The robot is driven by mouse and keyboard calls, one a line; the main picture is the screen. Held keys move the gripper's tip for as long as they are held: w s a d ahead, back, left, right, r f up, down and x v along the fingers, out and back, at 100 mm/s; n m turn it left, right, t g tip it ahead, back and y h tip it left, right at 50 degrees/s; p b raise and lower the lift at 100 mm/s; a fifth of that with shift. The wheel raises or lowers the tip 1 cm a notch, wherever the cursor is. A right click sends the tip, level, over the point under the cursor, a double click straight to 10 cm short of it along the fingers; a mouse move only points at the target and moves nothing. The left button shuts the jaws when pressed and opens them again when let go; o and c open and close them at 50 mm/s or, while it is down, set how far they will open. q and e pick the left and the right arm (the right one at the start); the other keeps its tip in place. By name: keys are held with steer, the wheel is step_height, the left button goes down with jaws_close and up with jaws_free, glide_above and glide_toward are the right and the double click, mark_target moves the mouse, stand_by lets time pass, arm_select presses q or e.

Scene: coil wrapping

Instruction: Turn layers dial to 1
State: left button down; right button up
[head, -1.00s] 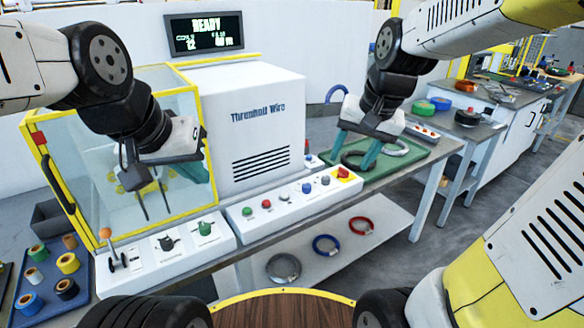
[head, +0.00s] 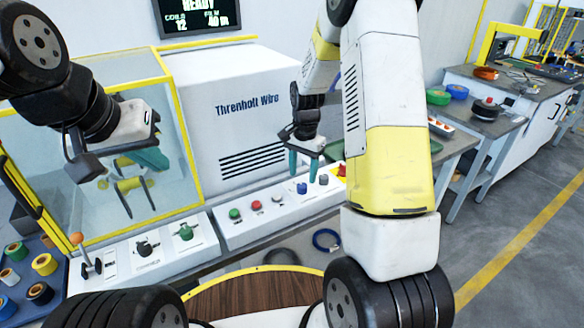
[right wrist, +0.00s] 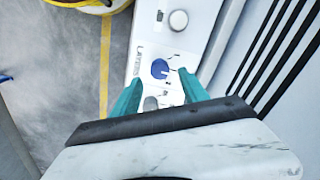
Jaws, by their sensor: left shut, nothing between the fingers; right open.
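The layers dial (head: 302,188) is a blue knob on the white sloped control panel. In the right wrist view the blue dial (right wrist: 160,68) has the printed word LAYERS beside it; its exact setting is too small to read. My right gripper (head: 304,171) is above the panel, near the blue dial. In the right wrist view the open teal fingers (right wrist: 160,88) stand either side of the dial's near edge, with nothing held. My left gripper (head: 155,160) is shut and empty by the clear cabinet with yellow frame.
A grey knob (head: 323,179) and a red stop button (head: 341,170) are right of the dial. White (head: 277,197), red (head: 256,205) and green (head: 235,214) buttons are left. The machine's white housing (head: 235,100) rises behind the panel. The screen (head: 197,15) reads READY.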

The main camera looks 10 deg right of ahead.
mark_target(302, 185)
steer(key=shift+f, duration=2.15)
jaws_close()
